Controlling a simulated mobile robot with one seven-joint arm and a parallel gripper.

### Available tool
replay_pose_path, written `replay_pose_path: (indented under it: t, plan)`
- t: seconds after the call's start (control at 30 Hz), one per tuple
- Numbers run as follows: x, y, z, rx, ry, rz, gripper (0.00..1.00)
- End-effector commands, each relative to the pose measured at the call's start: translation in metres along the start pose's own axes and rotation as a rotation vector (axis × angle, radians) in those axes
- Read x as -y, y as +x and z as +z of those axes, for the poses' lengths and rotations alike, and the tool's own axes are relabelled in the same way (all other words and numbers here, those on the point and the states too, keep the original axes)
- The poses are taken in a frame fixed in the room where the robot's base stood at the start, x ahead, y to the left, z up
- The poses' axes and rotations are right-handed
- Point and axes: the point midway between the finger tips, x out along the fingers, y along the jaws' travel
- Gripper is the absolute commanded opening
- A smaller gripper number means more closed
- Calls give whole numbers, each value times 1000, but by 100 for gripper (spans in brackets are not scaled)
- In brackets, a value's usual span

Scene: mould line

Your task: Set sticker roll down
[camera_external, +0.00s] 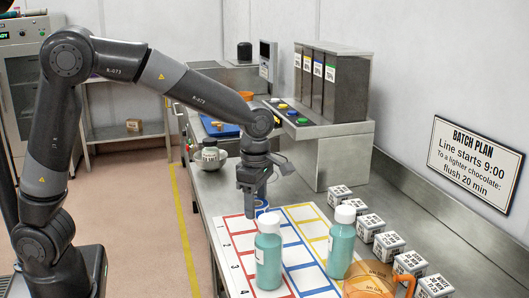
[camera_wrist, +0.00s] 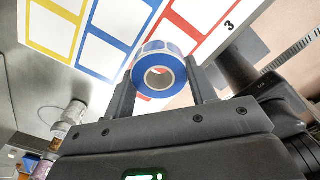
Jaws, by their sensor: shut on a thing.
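The sticker roll is a ring with a blue outer band and a pale core; it shows best in the wrist view (camera_wrist: 158,77), between the two fingers. My gripper (camera_wrist: 161,88) is shut on it. In the external view my gripper (camera_external: 256,205) points down over the far end of the white mat (camera_external: 219,222), and part of the roll (camera_external: 262,207) shows beside the fingers. The mat has red, blue and yellow outlined boxes with numbered rows. I cannot tell whether the roll touches the mat.
Two teal bottles with white caps (camera_external: 268,255) (camera_external: 341,243) stand on the mat's near part. Several labelled white cubes (camera_external: 370,226) line its right side.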

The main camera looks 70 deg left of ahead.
Motion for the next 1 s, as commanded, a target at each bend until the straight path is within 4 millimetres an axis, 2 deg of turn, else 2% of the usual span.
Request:
replay_pose_path:
  t: [0.1,0.37,0.57,0.97,1.0]
  plan:
    - [0,24,-1,-3,-2,-3,29]
    - [0,48,-1,-2,-1,-1,29]
    - [0,76,-1,-3,-1,-2,29]
    - [0,82,0,0,-1,0,29]
    - [-1,82,0,1,-1,0,55]
